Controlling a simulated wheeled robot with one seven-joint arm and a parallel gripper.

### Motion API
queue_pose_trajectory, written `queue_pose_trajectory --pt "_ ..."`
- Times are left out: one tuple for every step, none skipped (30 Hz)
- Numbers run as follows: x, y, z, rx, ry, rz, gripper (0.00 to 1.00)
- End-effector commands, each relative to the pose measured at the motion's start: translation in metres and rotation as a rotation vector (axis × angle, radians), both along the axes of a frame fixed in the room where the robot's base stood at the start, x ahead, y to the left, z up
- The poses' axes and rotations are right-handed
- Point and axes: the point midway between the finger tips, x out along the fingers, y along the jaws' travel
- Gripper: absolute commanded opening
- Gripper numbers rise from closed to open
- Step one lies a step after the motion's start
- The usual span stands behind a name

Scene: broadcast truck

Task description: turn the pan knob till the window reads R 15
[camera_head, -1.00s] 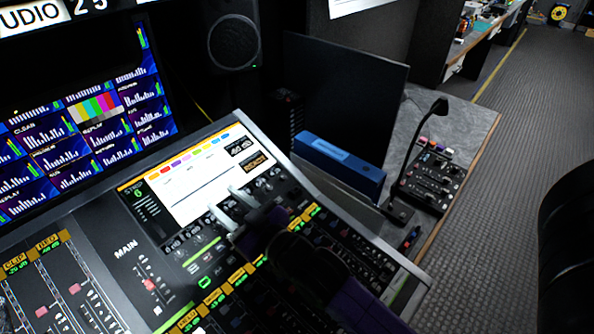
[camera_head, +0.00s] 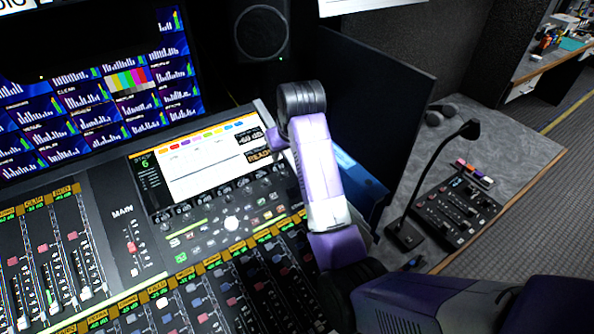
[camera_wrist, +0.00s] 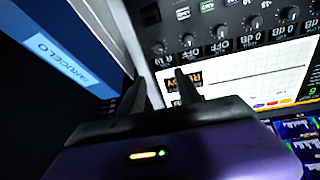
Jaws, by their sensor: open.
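The console's screen (camera_head: 200,165) shows a strip numbered 6, with a dark window at its upper right whose value is too small to read surely; the word READY shows below it. A row of small black knobs (camera_head: 226,189) runs under the screen. In the wrist view the knobs (camera_wrist: 188,41) appear upside down, with labels such as OFF and 0 dB. My arm hides the console's right end in the head view.
A blue box or binder (camera_head: 358,180) stands close to my arm and shows beside the gripper in the wrist view (camera_wrist: 75,55). Faders fill the console's front.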

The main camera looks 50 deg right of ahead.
Motion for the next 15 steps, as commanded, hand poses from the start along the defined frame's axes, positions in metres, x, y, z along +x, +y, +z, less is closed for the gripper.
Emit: queue_pose_trajectory --pt "-0.007 0.005 -0.005 0.018 0.037 0.005 0.4" --pt "-0.01 0.007 -0.006 0.025 0.053 0.007 0.4" --pt "-0.014 0.009 -0.008 0.033 0.07 0.01 0.4" --pt "-0.016 0.01 -0.01 0.038 0.08 0.012 0.4" --pt "-0.017 0.011 -0.012 0.041 0.087 0.013 0.4" --pt "-0.018 0.011 -0.014 0.045 0.092 0.015 0.4" --pt "-0.017 0.011 -0.016 0.044 0.095 0.016 0.4" --pt "-0.016 0.01 -0.019 0.044 0.094 0.017 0.4" --pt "-0.015 0.009 -0.023 0.043 0.094 0.017 0.4" --pt "-0.013 0.008 -0.027 0.044 0.095 0.017 0.4" --pt "-0.012 0.008 -0.031 0.043 0.094 0.017 0.4" --pt "-0.01 0.007 -0.037 0.043 0.094 0.017 0.4" --pt "-0.008 0.006 -0.041 0.043 0.094 0.017 0.4" --pt "-0.006 0.005 -0.046 0.043 0.094 0.017 0.4" --pt "-0.004 0.003 -0.052 0.043 0.094 0.017 0.4"
